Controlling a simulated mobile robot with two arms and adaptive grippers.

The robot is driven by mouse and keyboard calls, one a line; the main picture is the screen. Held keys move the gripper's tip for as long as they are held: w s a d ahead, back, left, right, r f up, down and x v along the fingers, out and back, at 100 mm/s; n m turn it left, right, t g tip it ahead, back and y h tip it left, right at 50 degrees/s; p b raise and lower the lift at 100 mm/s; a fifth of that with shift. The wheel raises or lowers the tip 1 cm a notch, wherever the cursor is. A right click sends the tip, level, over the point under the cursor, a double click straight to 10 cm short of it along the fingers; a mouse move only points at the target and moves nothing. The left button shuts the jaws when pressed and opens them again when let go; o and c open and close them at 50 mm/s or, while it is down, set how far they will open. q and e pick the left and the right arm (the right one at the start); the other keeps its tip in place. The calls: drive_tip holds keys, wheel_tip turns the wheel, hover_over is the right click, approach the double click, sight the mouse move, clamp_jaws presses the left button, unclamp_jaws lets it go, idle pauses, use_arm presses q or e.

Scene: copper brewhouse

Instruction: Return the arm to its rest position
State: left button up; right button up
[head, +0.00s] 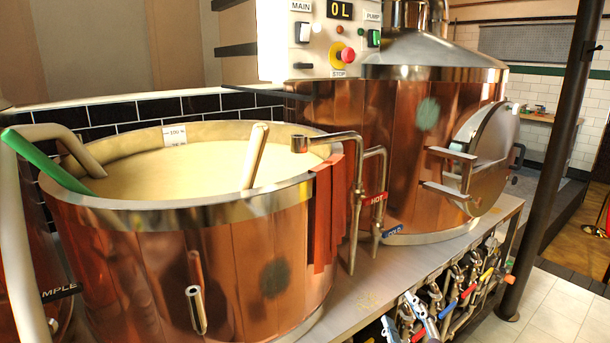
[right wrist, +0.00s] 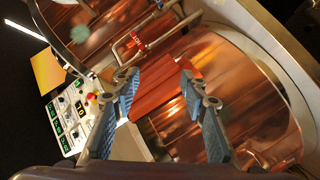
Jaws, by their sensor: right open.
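My right gripper (head: 405,322) shows at the bottom edge of the head view, low in front of the bench, with its blue-grey fingers partly cut off. In the right wrist view its two blue-padded fingers (right wrist: 157,82) stand wide apart with nothing between them. Beyond them are a red cloth (right wrist: 163,95) and the copper side of the open tun (right wrist: 225,75). The cloth also hangs over the tun's rim in the head view (head: 323,215). My left gripper is in neither view.
The open copper tun (head: 130,260) holds pale liquid, a green-handled tool and a wooden handle. Taps marked HOT and COLD (head: 375,200) stand beside it. A closed copper vessel (head: 335,105), control panel (head: 320,38) and dark post (head: 555,140) are near. Hanging tools (head: 470,275) crowd the bench front.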

drive_tip(key=s+d+f+m+g, duration=0.1)
drive_tip(key=s+f+m+g, duration=0.15)
drive_tip(key=s+f, duration=0.45)
drive_tip(key=s+d+f+m+g, duration=0.15)
drive_tip(key=s+f+g, duration=0.25)
drive_tip(key=f, duration=0.6)
drive_tip(key=s+f+m+g, duration=0.25)
drive_tip(key=s+f, duration=0.25)
drive_tip(key=s, duration=0.4)
drive_tip(key=s+f+m+g, duration=0.2)
drive_tip(key=s+f+g, duration=0.25)
drive_tip(key=s, duration=0.35)
wheel_tip(320, 180, down, 27)
drive_tip(key=s, duration=0.2)
drive_tip(key=s+d+f+g, duration=0.1)
drive_tip(key=s+d+f, duration=0.1)
drive_tip(key=s+f, duration=1.3)
drive_tip(key=shift+s+d+f+g, duration=0.25)
drive_tip(key=shift+s+d+g, duration=0.1)
drive_tip(key=shift+s, duration=0.4)
drive_tip(key=shift+n, duration=0.25)
